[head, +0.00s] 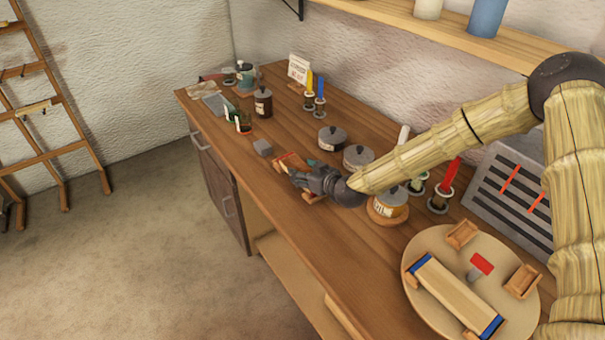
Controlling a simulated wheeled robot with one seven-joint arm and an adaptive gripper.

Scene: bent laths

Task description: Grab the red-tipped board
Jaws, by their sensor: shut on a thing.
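My gripper (305,178) is low over the middle of the workbench, reaching in from the right. It is shut on a wooden piece with red on it (290,161), which looks like the red-tipped board. The gripper hides much of this piece, so I cannot tell whether it touches the bench or its supports. A bit of wood (313,197) also shows just below the gripper. A board with blue ends (455,295) lies on the round tray (432,240) at the lower right. A small red-topped grey piece (481,264) is beside it.
Lidded pots (332,138) stand just behind the gripper, with another pot (390,203) to its right. A red-handled tool (449,178) stands upright further right. The bench front (300,235) is clear.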

